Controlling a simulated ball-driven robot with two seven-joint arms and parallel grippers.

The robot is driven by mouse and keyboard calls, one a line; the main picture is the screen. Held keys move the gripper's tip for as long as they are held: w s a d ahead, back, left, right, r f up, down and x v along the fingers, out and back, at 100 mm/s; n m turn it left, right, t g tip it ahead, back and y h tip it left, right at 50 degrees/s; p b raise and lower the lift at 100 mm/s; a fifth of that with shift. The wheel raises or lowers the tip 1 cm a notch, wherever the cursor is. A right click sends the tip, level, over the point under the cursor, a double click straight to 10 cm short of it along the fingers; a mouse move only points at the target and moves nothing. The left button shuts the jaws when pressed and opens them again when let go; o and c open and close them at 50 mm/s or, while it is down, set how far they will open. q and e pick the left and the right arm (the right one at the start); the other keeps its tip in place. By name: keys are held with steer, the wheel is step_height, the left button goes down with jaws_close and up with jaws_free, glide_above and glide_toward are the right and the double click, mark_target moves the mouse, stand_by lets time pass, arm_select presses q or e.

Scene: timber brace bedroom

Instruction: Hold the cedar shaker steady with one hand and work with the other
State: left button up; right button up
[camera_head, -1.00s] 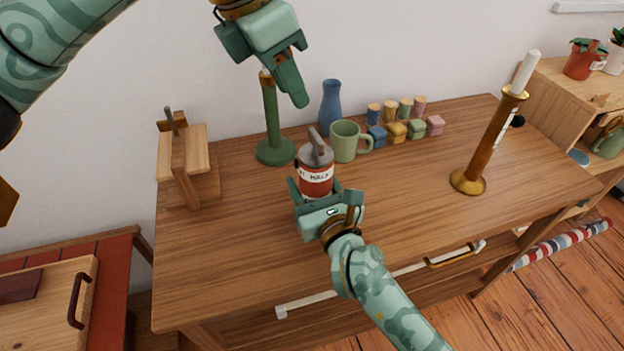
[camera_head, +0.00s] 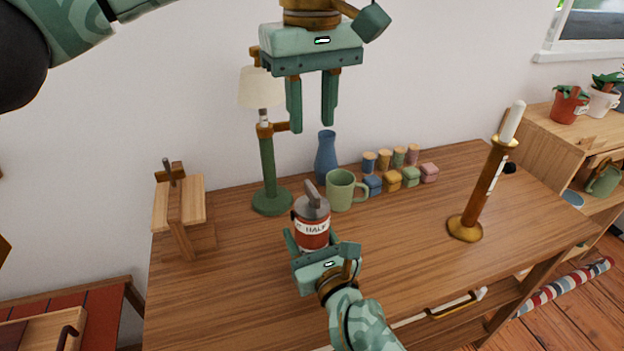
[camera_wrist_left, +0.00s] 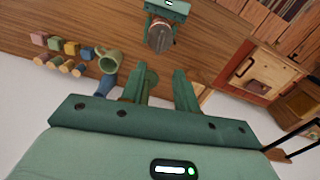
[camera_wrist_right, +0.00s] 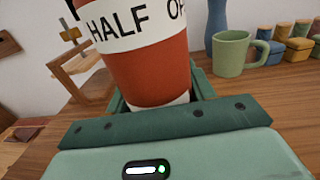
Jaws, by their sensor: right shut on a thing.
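The cedar shaker (camera_head: 312,232) is a red-brown container with a white lettered band, reading "HALF" in the right wrist view (camera_wrist_right: 150,65), and a grey top with a raised handle. It stands upright near the middle of the wooden dresser top. My right gripper (camera_head: 320,252) is shut on its lower part from the front. My left gripper (camera_head: 312,124) is open and empty, fingers pointing down, well above and behind the shaker. In the left wrist view, the shaker (camera_wrist_left: 160,38) lies beyond the parted fingers.
Behind the shaker stand a green mug (camera_head: 340,190), a blue vase (camera_head: 326,158) and a green-based lamp (camera_head: 268,170). Several small coloured jars (camera_head: 392,180) sit behind right. A brass candlestick (camera_head: 480,195) stands right, a wooden stand (camera_head: 180,210) left. The dresser top (camera_head: 400,240) is clear right of the shaker.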

mark_target(312, 187)
arm_select(q)
step_height(312, 187, down, 12)
stand_by(0.4)
jaws_close()
